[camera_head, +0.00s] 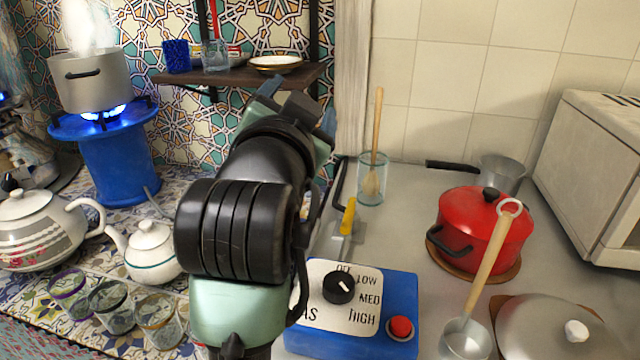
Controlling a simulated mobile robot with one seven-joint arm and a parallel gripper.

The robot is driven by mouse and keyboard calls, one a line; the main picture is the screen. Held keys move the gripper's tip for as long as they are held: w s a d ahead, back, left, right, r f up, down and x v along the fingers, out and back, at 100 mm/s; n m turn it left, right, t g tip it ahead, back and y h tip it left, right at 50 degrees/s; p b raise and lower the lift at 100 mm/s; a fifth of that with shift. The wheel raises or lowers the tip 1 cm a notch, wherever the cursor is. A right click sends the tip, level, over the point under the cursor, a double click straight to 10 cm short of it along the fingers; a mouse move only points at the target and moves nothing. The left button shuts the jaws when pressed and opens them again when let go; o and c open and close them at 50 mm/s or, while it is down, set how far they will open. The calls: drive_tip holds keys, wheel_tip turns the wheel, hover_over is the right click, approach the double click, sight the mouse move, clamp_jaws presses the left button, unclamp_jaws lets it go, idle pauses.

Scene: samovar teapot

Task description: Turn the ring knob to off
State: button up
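The ring knob (338,288) is a round black dial with a small white mark. It sits on a white label plate (325,318) reading OFF, LOW, MED and HIGH, on a blue box (398,292) at the bottom centre. The mark faces the upper right side, but I cannot tell exactly which setting it meets. My gripper (298,104) is at the end of my arm, above and left of the knob in the picture, well apart from it. Its two blue-grey fingers look spread with nothing between them. My arm hides the plate's left part. A blue burner (108,160) shows a lit flame under a steaming pot (92,82).
A red button (401,327) sits right of the knob. A yellow-handled tool (348,216) lies behind the box, near a glass with a wooden spoon (373,182). A red pot (478,232) and ladle (466,340) stand right. Teapots (152,252) and glasses (110,298) crowd the left. A shelf (225,77) is behind my gripper.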

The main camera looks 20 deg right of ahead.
drive_tip(key=w+d+f+m+g+p, duration=0.2)
drive_tip(key=d+m+g+p, duration=0.1)
drive_tip(key=d+g+p, duration=0.15)
drive_tip(key=m+g+y+p, duration=0.4)
drive_tip(key=m+g+p, duration=0.6)
drive_tip(key=g+p, duration=0.65)
approach(339, 281)
drive_tip(key=s+d+f+p, duration=0.1)
drive_tip(key=f, duration=0.1)
drive_tip(key=s+d+f+t+p, duration=0.1)
drive_tip(key=f+p, duration=0.1)
drive_tip(key=s+d+f+t+p, duration=0.1)
drive_tip(key=f, duration=0.2)
drive_tip(key=shift+s+f+y, duration=0.1)
drive_tip(key=shift+s+y, duration=0.2)
drive_tip(key=shift+s, duration=0.05)
clamp_jaws()
